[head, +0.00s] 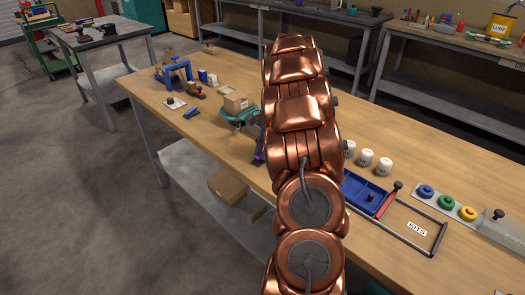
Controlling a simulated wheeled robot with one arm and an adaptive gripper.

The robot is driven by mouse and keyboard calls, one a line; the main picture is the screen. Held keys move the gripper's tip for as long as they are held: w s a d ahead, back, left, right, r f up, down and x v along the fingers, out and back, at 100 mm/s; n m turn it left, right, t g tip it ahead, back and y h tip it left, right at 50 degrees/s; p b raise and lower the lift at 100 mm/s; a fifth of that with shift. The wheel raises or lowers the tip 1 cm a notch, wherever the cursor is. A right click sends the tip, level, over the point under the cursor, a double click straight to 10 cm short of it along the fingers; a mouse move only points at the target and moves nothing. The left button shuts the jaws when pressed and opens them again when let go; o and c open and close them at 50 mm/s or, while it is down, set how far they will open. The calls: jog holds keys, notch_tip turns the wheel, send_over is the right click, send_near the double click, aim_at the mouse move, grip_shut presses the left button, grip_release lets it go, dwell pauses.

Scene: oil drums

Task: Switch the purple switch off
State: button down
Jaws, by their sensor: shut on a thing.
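A small purple piece, which looks like the purple switch (259,158), shows on the wooden workbench at the left edge of my copper arm. Most of it is hidden behind the arm. My gripper (260,145) shows only as a dark sliver just above the purple piece, beside the arm. It is shut on the purple piece as far as this view shows. The fingertips and the switch's position, on or off, are hidden.
A teal scale (236,115) bearing a cardboard box (238,101) stands close left of my gripper. The bench's front left is clear.

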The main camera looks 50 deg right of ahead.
aim_at(258, 156)
jog(key=shift+r, duration=0.1)
jog(key=shift+a+r+h+b, duration=0.15)
jog(key=shift+h+b, duration=0.15)
jog(key=shift+h, duration=0.6)
jog(key=shift+a+f+h+b, duration=0.1)
jog(key=shift+h+b, duration=0.15)
jog(key=shift+h, duration=0.65)
jog(key=shift+a+r+h+b, duration=0.15)
jog(key=shift+h+b, duration=0.15)
jog(key=shift+h, duration=0.6)
jog(key=shift+w+f, duration=0.1)
jog(key=c, duration=1)
grip_release()
notch_tip(258, 156, up, 12)
jog(key=a, duration=0.1)
jog(key=shift+a, duration=0.25)
jog(key=shift+f, duration=0.1)
